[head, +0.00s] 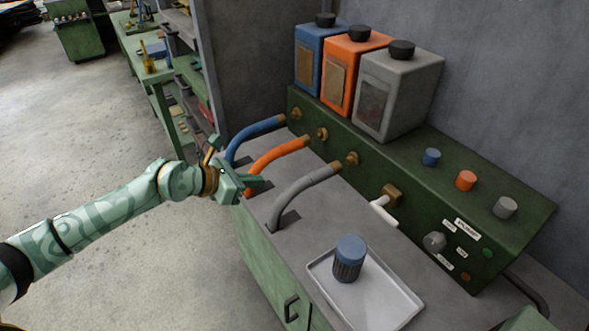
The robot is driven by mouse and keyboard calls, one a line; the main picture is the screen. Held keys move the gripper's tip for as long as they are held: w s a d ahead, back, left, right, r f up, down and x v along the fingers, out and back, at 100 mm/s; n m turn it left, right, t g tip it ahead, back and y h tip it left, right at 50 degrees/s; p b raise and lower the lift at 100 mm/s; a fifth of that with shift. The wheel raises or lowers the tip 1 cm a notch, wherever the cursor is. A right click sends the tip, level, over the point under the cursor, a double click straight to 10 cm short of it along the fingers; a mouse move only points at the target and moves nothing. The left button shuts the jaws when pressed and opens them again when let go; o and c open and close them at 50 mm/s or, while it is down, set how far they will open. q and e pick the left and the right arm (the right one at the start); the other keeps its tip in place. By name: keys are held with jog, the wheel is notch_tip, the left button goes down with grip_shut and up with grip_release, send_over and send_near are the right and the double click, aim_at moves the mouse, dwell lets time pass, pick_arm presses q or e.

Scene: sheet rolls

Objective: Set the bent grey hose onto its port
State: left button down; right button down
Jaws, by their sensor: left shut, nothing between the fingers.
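The grey hose (298,190) rises from an opening in the bench top and bends over to the right. Its upper end meets, or lies very close to, the brass port (352,158) on the green panel; I cannot tell whether it is fully seated. My left gripper (258,182) is shut and empty, to the left of the grey hose. It is in front of the lower part of the orange hose (278,153) in the picture; I cannot tell whether they touch. My right gripper is not in view.
A blue hose (254,130) runs behind the orange one. Blue (309,57), orange (345,66) and grey (399,92) canisters stand on the panel ledge.

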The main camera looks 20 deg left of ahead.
pick_arm(q)
jog(key=b, duration=0.3)
send_near(315, 172)
jog(key=f, duration=0.2)
jog(key=a+f, duration=0.1)
jog(key=shift+s+f, duration=0.15)
jog(key=shift+s, duration=0.25)
jog(key=w+d, duration=0.2)
jog(key=shift+w+d, duration=0.1)
jog(key=shift+w, duration=0.25)
jog(key=shift+w+d, duration=0.25)
jog(key=shift+w, duration=0.05)
jog(key=w+d, duration=0.1)
jog(key=w, duration=0.1)
jog(key=w+d+b, duration=0.1)
jog(key=w+d, duration=0.1)
jog(key=shift+w+d, duration=0.2)
jog(key=shift+d, duration=0.05)
